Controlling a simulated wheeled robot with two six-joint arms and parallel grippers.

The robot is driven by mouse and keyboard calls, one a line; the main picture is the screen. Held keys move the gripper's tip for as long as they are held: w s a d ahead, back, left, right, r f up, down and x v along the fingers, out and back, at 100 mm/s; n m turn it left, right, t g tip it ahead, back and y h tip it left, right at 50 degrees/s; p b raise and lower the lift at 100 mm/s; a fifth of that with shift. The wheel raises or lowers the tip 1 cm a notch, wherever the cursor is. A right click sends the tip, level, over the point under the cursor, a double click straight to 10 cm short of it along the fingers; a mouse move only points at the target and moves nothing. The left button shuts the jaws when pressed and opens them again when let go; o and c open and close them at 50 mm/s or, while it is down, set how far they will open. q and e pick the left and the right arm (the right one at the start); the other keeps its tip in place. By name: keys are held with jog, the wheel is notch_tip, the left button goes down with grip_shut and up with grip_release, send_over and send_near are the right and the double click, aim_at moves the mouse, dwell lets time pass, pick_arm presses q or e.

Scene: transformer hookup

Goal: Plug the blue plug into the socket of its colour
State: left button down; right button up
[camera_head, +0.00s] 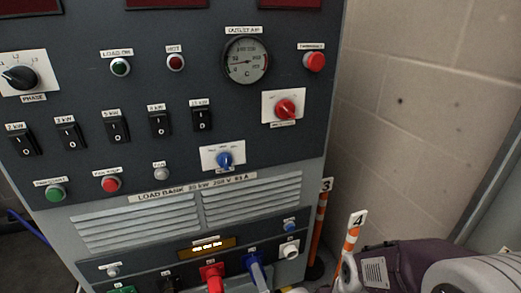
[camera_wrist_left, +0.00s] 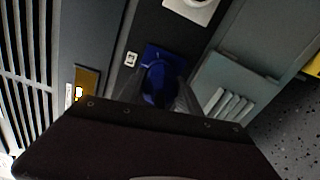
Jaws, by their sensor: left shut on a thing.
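The blue plug (camera_head: 259,275) shows near the bottom edge of the head view as a blue body that meets the panel's lower socket row at the blue position. In the left wrist view the blue plug (camera_wrist_left: 160,84) lies in front of the blue socket (camera_wrist_left: 153,53), lined up with it. Whether it is fully seated I cannot tell. My left gripper (camera_wrist_left: 160,98) is shut on the plug; its dark body hides the lower part of that view. Its fingertips do not show clearly in the head view.
A red connector (camera_head: 213,274) is left of the blue one, and a white socket (camera_head: 289,250) is to its right. The control panel (camera_head: 240,115) rises above. Orange-white posts numbered 3 (camera_head: 321,220) and 4 (camera_head: 352,240) stand at the right. A dark purple arm part of mine fills the lower right.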

pick_arm(q)
jog(key=m+p, duration=0.1)
jog(key=m, duration=0.1)
jog(key=shift+r+m, duration=0.1)
jog(key=shift+m, duration=0.5)
jog(key=shift+m+p, duration=0.8)
jog(key=shift+m, duration=0.4)
jog(key=m, duration=0.3)
jog(key=shift+p, duration=0.4)
jog(key=c, duration=0.7)
grip_release()
jog(key=shift+c, duration=0.2)
